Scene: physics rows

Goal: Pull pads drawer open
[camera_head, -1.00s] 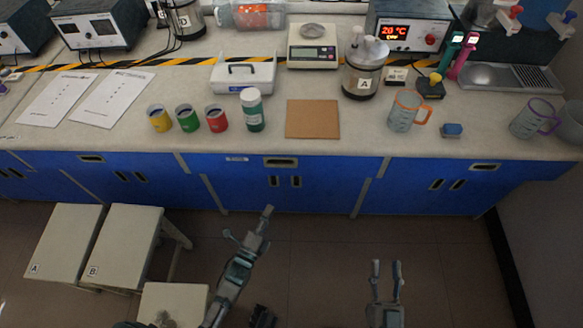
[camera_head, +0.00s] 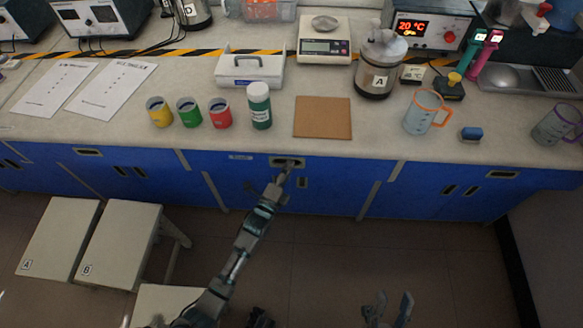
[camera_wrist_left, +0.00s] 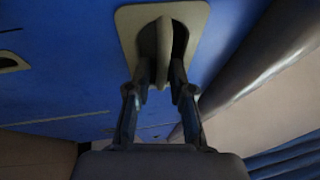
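The drawer with the recessed handle (camera_head: 287,162) is in the blue cabinet front under the bench's middle and sits flush. A small label plate (camera_head: 240,157) is left of the handle, too small to read. My left gripper (camera_head: 280,178) is at this handle. In the left wrist view, the fingers of my left gripper (camera_wrist_left: 160,80) stand apart on either side of the handle's upright bar (camera_wrist_left: 164,45), with gaps showing beside it. My right gripper (camera_head: 389,308) is low in the head view, away from the cabinet, with its fingers spread and empty.
On the bench above are a green bottle (camera_head: 260,106), colored cups, a brown board (camera_head: 322,118) and an orange-handled mug (camera_head: 424,111). Stools (camera_head: 122,245) stand at the left. The floor (camera_head: 330,265) before the drawer is clear apart from my arm.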

